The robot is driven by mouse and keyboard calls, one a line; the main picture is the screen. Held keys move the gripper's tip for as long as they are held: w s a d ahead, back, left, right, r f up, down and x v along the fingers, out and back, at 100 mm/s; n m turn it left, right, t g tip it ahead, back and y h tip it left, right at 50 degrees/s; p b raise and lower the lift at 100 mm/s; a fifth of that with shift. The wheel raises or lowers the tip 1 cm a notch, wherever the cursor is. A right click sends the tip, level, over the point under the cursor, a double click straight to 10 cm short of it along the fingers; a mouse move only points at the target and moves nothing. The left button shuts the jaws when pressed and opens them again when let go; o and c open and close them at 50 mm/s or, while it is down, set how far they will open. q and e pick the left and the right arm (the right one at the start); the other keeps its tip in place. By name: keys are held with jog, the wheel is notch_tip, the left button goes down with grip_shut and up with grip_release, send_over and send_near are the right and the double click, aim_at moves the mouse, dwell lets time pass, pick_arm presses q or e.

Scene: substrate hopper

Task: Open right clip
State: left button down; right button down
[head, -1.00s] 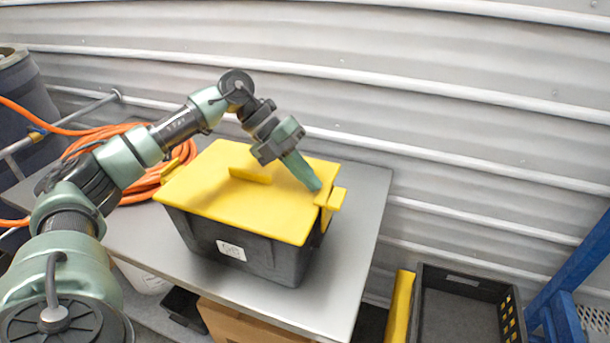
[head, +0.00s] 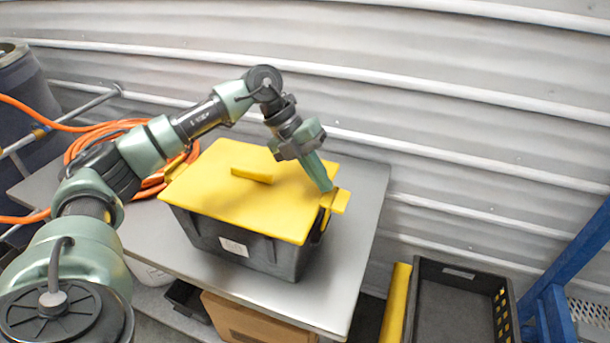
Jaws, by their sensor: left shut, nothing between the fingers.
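A dark grey hopper box (head: 270,255) with a yellow lid (head: 225,195) stands on a grey table. A raised yellow handle (head: 252,174) is on the lid. The right clip (head: 340,201) is a yellow piece at the box's right edge, sticking outward from the lid's rim. My left gripper (head: 327,187) is shut and empty, its green fingertips pointing down at the lid's right edge beside the clip. I cannot tell whether the fingertips touch the clip. A yellow piece (head: 175,168) shows at the lid's left end, partly behind my arm. My right gripper is not in view.
The grey table top (head: 345,262) is bare right of the box. A coiled orange hose (head: 100,135) lies behind my left arm. A black crate (head: 455,300) is at the lower right, near a blue frame (head: 565,285). A corrugated wall closes the back.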

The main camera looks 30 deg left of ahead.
aim_at(344, 199)
pick_arm(q)
jog(key=shift+w+d, duration=0.25)
jog(key=shift+d, duration=0.8)
jog(key=shift+w+d+f, duration=0.1)
jog(key=shift+w+d, duration=0.1)
jog(key=shift+d, duration=0.5)
jog(key=shift+w+d+f, duration=0.1)
jog(key=shift+w+d, duration=0.05)
jog(key=shift+d, duration=0.5)
jog(key=shift+a, duration=0.1)
jog(key=shift+s+a+f+b, duration=0.2)
jog(key=shift+a+f+b, duration=0.2)
jog(key=shift+a, duration=0.25)
jog(key=shift+r, duration=0.15)
